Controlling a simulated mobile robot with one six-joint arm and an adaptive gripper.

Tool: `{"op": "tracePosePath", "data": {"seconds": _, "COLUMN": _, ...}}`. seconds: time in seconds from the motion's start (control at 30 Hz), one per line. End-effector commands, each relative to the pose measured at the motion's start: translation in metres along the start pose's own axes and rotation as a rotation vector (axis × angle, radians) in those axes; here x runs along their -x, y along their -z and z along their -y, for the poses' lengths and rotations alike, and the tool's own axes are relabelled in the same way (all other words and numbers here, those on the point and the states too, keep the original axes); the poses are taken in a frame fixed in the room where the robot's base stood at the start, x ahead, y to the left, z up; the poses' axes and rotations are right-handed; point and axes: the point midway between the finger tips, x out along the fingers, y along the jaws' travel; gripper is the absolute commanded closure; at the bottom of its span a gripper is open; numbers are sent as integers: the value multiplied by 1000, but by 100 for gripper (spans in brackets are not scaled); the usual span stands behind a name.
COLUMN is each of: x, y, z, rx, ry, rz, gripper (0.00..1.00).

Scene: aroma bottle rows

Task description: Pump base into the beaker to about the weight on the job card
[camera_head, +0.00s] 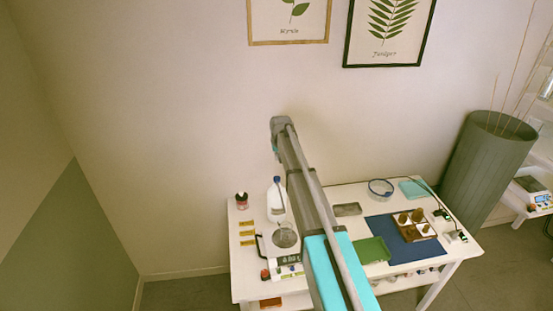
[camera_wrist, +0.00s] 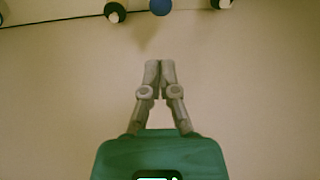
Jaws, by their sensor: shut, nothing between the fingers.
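In the head view a glass beaker (camera_head: 285,239) stands on a scale (camera_head: 287,258) at the left part of the white table. Behind it is a white bottle (camera_head: 276,203) with a blue top; whether this holds the base I cannot tell. My gripper (camera_wrist: 159,66) shows in the wrist view, fingertips together and empty, over a plain pale surface. A round blue thing (camera_wrist: 160,6) and dark round things with pale parts (camera_wrist: 115,12) lie beyond the fingertips at the top edge. In the head view my arm hides my fingers. No readable job card shows.
Yellow labels (camera_head: 247,233) and a small dark-topped jar (camera_head: 242,201) are at the table's left. A metal tray (camera_head: 347,209), green tray (camera_head: 372,250), blue mat (camera_head: 428,249), brown-bottle rack (camera_head: 410,236) and glass dish (camera_head: 380,187) fill the right. My arm crosses the middle.

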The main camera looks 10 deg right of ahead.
Motion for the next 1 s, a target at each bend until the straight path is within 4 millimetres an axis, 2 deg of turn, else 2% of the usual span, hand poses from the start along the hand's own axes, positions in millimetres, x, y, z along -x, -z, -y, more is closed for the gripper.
{"op": "tracePosePath", "data": {"seconds": 0.03, "x": -8, "y": -1, "z": 0, "rx": 0, "ry": 0, "rz": 0, "gripper": 100}}
{"op": "tracePosePath", "data": {"seconds": 1.0, "x": -85, "y": -1, "z": -1, "rx": -1, "ry": 0, "rz": 0, "gripper": 100}}
